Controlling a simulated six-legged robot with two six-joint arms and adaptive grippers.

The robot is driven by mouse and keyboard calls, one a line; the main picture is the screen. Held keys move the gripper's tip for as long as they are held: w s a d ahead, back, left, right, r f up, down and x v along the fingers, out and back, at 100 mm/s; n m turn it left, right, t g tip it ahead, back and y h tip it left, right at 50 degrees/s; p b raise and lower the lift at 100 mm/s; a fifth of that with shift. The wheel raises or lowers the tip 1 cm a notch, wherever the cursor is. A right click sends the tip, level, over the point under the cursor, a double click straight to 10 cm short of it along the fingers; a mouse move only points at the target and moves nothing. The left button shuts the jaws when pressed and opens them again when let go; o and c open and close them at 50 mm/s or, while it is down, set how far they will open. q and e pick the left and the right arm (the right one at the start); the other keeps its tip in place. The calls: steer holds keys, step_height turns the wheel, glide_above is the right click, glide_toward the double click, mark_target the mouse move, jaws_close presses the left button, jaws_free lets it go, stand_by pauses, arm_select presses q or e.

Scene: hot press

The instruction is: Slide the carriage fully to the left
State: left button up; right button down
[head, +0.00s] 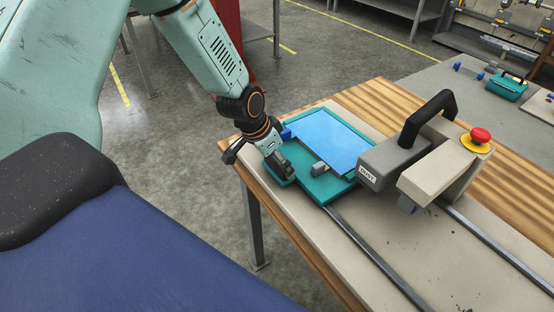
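The carriage is a teal tray (313,190) with a light blue sheet (330,138) on it. It sits at the left end of two metal rails (375,258), on the left part of the press base. My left gripper (284,170) points down at the carriage's near left corner and overlaps it in the head view. Whether its fingers touch the tray or are closed on anything is not clear. My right gripper is not in view.
The grey press head (390,163) with a black handle (428,118) and a red button (480,135) stands right of the carriage. The wooden table (372,98) has a free strip behind. A grey bench (440,82) holds a teal case (506,87).

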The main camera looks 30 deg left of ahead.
arm_select(q)
steer(key=shift+s, duration=0.1)
steer(key=c, duration=0.7)
steer(key=shift+w+a, duration=0.35)
steer(key=shift+a, duration=0.3)
steer(key=o, duration=1.5)
steer(key=shift+a, duration=0.15)
steer(key=shift+o, duration=0.2)
steer(key=shift+s+a, duration=0.1)
steer(key=shift+a, duration=0.05)
